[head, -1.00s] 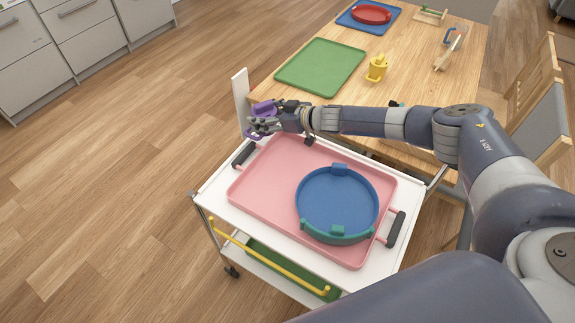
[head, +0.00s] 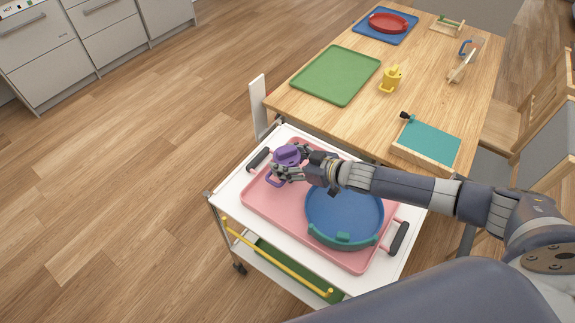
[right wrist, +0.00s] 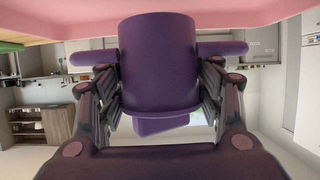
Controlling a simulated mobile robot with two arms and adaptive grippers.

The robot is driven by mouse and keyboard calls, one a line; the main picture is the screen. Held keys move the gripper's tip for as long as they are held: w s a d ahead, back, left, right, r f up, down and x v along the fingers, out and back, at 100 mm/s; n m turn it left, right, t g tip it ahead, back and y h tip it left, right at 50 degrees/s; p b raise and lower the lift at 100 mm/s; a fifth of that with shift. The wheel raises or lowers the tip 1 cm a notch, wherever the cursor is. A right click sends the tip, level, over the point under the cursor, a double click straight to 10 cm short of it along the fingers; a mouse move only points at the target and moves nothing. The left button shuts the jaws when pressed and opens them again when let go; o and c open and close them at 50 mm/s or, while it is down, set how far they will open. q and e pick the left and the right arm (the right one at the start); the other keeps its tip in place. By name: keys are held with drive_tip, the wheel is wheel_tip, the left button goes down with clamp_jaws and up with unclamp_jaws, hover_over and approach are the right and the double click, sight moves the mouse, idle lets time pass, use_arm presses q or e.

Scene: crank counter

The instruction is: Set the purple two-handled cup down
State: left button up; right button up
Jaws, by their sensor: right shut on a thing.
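The purple two-handled cup (head: 287,155) is over the far-left part of the pink tray (head: 262,198) on the white cart. My right gripper (head: 284,168) is shut on the cup. In the right wrist view the cup (right wrist: 158,65) sits between both fingers, with a handle out to each side. The pink tray (right wrist: 70,22) shows at the top edge there, close to the cup's end. I cannot tell whether cup and tray touch. My left gripper is not in view.
A blue round tray (head: 343,212) with a teal rim stands on the pink tray's right side, partly under my right arm. The wooden table behind holds a green tray (head: 336,75) and a yellow cup (head: 391,78).

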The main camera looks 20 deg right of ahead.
drive_tip(key=shift+f, duration=1.7)
drive_tip(key=shift+f, duration=0.1)
drive_tip(key=o, duration=1.4)
drive_tip(key=v, duration=1)
drive_tip(key=shift+s+d+r, duration=0.15)
drive_tip(key=shift+s+r, duration=0.05)
drive_tip(key=shift+s, duration=0.1)
drive_tip(key=shift+s+d+r, duration=0.35)
drive_tip(key=shift+s+d, duration=0.05)
drive_tip(key=shift+s, duration=0.05)
